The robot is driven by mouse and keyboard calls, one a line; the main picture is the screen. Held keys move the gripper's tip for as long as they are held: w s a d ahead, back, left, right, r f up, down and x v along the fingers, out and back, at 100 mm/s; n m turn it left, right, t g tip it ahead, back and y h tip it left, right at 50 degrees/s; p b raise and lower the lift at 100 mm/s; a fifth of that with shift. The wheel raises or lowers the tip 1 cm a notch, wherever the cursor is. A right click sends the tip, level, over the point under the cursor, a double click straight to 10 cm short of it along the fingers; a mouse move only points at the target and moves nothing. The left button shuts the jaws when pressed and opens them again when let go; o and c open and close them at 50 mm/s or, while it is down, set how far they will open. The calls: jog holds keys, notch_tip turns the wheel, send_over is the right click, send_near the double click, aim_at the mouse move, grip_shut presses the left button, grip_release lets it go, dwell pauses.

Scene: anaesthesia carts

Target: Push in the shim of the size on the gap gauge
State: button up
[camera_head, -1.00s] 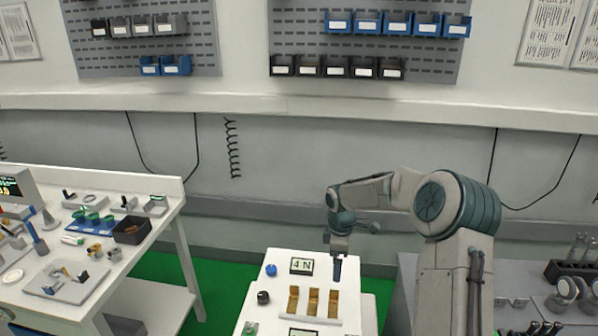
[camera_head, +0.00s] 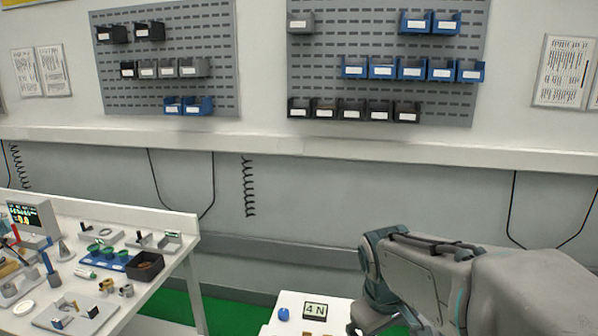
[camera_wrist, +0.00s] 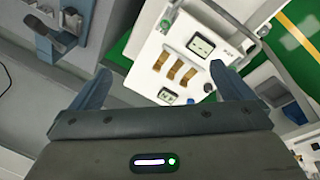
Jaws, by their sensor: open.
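The white cart top (camera_wrist: 150,35) lies beyond my gripper in the wrist view. Three brass shims (camera_wrist: 175,70) stand side by side on it, between two small displays, the larger (camera_wrist: 201,45) and the smaller (camera_wrist: 167,96). Their digits are too small to read there. In the head view a display (camera_head: 315,311) reads 4 N at the bottom edge, with a blue knob (camera_head: 283,314) to its left.
A white bench (camera_head: 152,285) with small tools, a black bin (camera_head: 145,267) and a lit meter (camera_head: 30,215) stands at the left. Pegboards with bins hang on the wall behind. A metal rail (camera_wrist: 250,50) runs along the cart edge in the wrist view.

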jog(key=s+m+t+y, duration=0.1)
jog(key=s+m, duration=0.3)
jog(key=s, duration=0.6)
jog(key=shift+m+y, duration=0.3)
jog(key=shift+m, duration=0.1)
jog(key=shift+a+r, duration=0.1)
dwell(0.7)
